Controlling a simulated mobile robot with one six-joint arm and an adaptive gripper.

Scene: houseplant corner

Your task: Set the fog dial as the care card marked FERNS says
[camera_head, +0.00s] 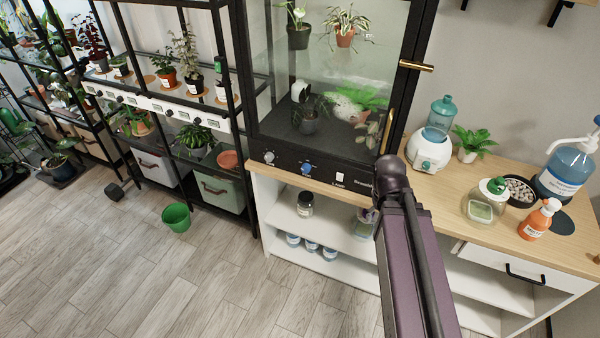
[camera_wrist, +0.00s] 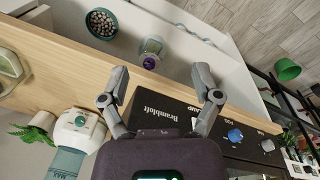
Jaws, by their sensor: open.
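A blue dial (camera_head: 306,168) sits on the black front panel of the glass plant cabinet (camera_head: 325,162). It also shows in the wrist view (camera_wrist: 235,136), where its small label seems to read FOG; its pointer setting is too small to read. A grey dial (camera_head: 268,157) sits to its left, also seen in the wrist view (camera_wrist: 267,145). My gripper (camera_wrist: 160,75) is open and empty, with its fingers spread in front of the panel's Brambloft end, apart from both dials. In the head view my arm hides most of it. I cannot make out a card marked FERNS.
A white lamp switch (camera_head: 340,178) lies between the blue dial and the brand name. A brass door handle (camera_head: 387,131) stands above the panel's right end. A humidifier (camera_head: 430,148), potted fern (camera_head: 472,142) and bottles crowd the wooden counter. A green bucket (camera_head: 177,217) stands on open floor.

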